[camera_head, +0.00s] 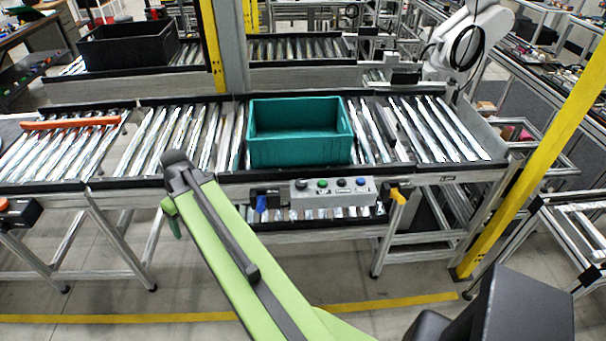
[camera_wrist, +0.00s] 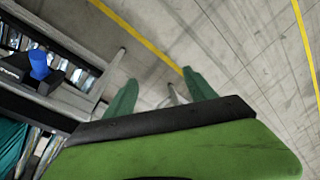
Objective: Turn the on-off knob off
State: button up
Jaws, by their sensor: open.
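A grey control box (camera_head: 333,191) is mounted on the front of the roller conveyor. Its top carries a black knob (camera_head: 301,185) at the left, then a green, a black and a blue button. A blue knob (camera_head: 261,203) on a black block sits left of the box, and a yellow-orange knob (camera_head: 397,196) sits at its right. The labels are too small to read, so I cannot tell which is the on-off knob. In the wrist view the blue knob (camera_wrist: 39,64) shows at the left. My gripper (camera_wrist: 160,85) is open and empty over the floor, apart from the knobs.
A teal crate (camera_head: 300,157) stands on the conveyor behind the control box. A black crate (camera_head: 128,46) stands on the back conveyor. A yellow post (camera_head: 540,150) rises at the right. The floor (camera_head: 200,280) in front is open.

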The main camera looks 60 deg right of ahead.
jog(key=s+d+r+t+p, duration=0.1)
jog(key=s+d+r, duration=0.15)
jog(key=d, duration=0.65)
jog(key=s+d+r+p, duration=0.2)
jog(key=s+d, duration=0.1)
jog(key=d, duration=0.5)
jog(key=t+h+p, duration=0.1)
jog(key=t+p, duration=0.2)
jog(key=p, duration=0.1)
send_near(302, 182)
jog(key=shift+m+g, duration=0.3)
jog(key=b+x, duration=0.3)
jog(key=b, duration=0.2)
jog(key=b+x, duration=0.3)
jog(key=b, duration=0.3)
jog(key=b+x, duration=0.3)
jog(key=b, duration=0.2)
jog(key=shift+w+r+b, duration=0.1)
jog(key=shift+w+b, duration=0.2)
jog(key=shift+b, duration=0.05)
jog(key=shift+r, duration=0.1)
